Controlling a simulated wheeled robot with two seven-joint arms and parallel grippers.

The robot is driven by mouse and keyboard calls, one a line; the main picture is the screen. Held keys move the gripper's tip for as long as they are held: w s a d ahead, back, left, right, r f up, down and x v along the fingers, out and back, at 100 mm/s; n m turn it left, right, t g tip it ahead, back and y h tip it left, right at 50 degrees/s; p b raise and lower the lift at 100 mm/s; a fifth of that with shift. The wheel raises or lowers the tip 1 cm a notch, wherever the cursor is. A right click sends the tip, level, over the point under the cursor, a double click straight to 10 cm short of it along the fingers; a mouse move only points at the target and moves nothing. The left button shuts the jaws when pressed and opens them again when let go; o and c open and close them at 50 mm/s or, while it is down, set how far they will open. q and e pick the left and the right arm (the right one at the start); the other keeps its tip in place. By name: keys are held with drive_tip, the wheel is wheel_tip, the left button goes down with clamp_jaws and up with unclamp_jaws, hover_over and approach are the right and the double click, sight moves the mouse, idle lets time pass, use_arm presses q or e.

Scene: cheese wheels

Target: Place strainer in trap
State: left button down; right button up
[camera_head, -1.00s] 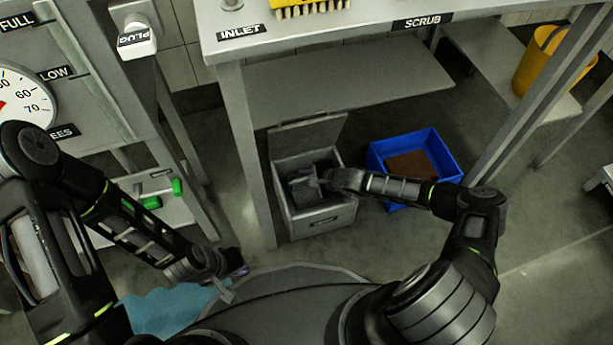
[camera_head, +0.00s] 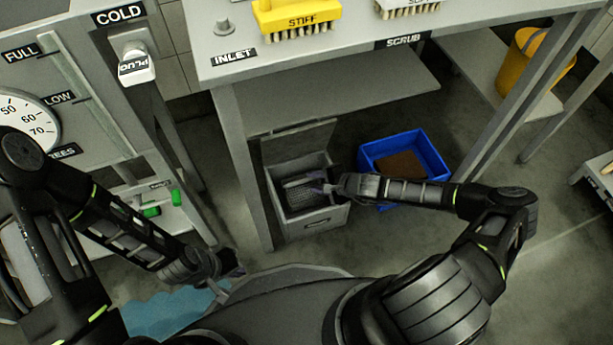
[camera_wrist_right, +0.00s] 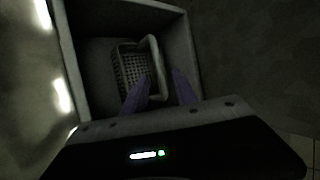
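The trap (camera_head: 316,222) is a grey box on the floor under the bench, with its lid (camera_head: 298,143) standing open at the back. The strainer (camera_head: 299,194), a grey perforated basket, is inside the box. In the right wrist view the strainer (camera_wrist_right: 128,70) shows its looped handle, with bare box floor around it. My right gripper (camera_head: 326,183) is over the box's right side. In the right wrist view its purple fingers (camera_wrist_right: 161,92) are spread apart, with the handle's lower end between them; contact is unclear. My left gripper (camera_head: 230,279) is open and empty, low at left.
A blue crate (camera_head: 437,155) with brown contents stands just right of the trap. The bench shelf (camera_head: 330,92) and a bench leg (camera_head: 247,170) are close behind and left of it. A yellow bucket (camera_head: 545,65) is at the upper right.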

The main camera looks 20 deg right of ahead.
drive_tip(key=shift+v, duration=1.25)
drive_tip(key=shift+c, duration=0.4)
